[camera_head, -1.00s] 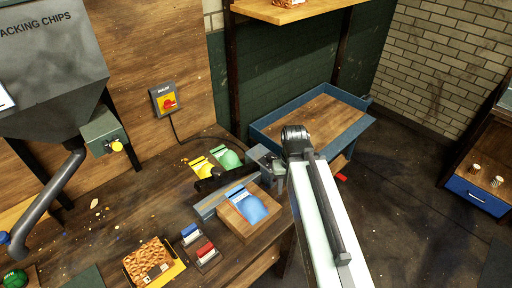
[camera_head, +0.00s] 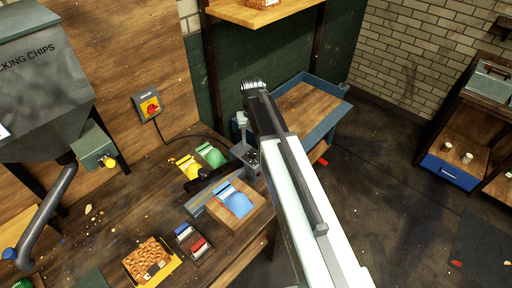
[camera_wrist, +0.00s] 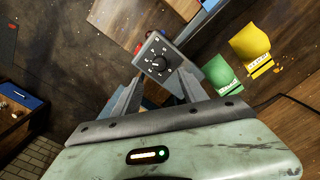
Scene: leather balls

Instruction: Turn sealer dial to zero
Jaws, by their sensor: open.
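The sealer's grey control box (camera_wrist: 149,47) carries a black dial (camera_wrist: 160,63) with a ring of white marks, seen in the wrist view. In the head view the sealer (camera_head: 200,200) stands on the bench, its control box (camera_head: 241,152) at its far right end, partly beside my arm. My gripper (camera_wrist: 158,88) is open and empty. Its two fingers point toward the control box, one on either side of the dial in the picture; no contact shows. In the head view my arm's end hides much of the gripper. Which mark the dial points to is too small to tell.
A blue pouch (camera_head: 236,202) lies on a wooden block in front of the sealer. Yellow (camera_head: 190,168) and green (camera_head: 212,156) pouches lie behind it. A switch box with a red knob (camera_head: 151,107) is on the wall. A blue-rimmed table (camera_head: 335,112) stands behind my arm.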

